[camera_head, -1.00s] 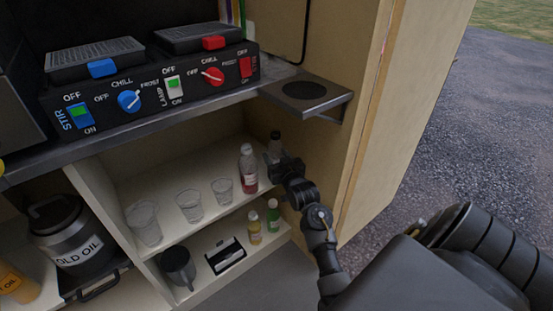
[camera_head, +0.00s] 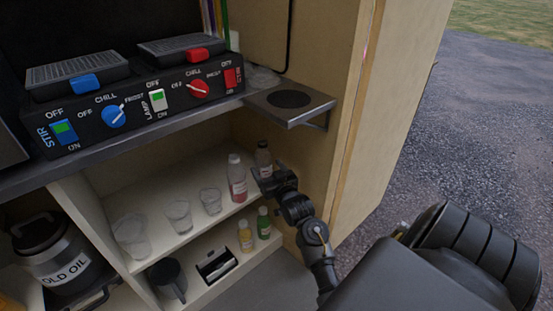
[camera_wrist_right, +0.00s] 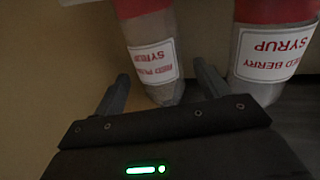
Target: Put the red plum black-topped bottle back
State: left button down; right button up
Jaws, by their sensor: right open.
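The red plum bottle (camera_head: 263,157), clear with a black top, stands upright at the right end of the upper shelf, beside the cabinet's side wall. My right gripper (camera_head: 268,182) is in front of it and hides its lower part. In the right wrist view, the red plum bottle (camera_wrist_right: 150,62) appears upside down, its label between the two open fingers of my right gripper (camera_wrist_right: 160,76). I cannot tell whether a finger touches it. My left gripper is not in view.
A red berry syrup bottle (camera_head: 237,182) stands close to the left of the plum bottle; it also fills the wrist view's right side (camera_wrist_right: 270,50). Clear cups (camera_head: 178,216) stand further left. A yellow bottle (camera_head: 245,238) and a green bottle (camera_head: 264,224) stand on the lower shelf.

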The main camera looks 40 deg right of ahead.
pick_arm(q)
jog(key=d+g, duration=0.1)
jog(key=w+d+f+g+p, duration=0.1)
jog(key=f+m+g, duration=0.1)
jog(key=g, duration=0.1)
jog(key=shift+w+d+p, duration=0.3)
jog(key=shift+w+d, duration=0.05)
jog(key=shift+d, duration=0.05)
pick_arm(e)
jog(key=v, duration=0.9)
jog(key=shift+r, duration=0.1)
jog(key=a+r+n+t+y, duration=0.35)
jog(key=a+r, duration=0.25)
jog(key=a, duration=0.4)
jog(key=s+a+r+n+y, duration=0.2)
jog(key=s+a+r+y, duration=0.4)
jog(key=a, duration=0.4)
jog(key=s+a+r+n+t+y, duration=0.1)
jog(key=s+a+r+n+y, duration=0.2)
jog(key=s+a+r+y, duration=0.4)
jog(key=s+a, duration=0.1)
jog(key=a, duration=0.2)
jog(key=shift+n, duration=0.35)
jog(key=shift+a+f, duration=0.1)
jog(key=shift+a, duration=0.05)
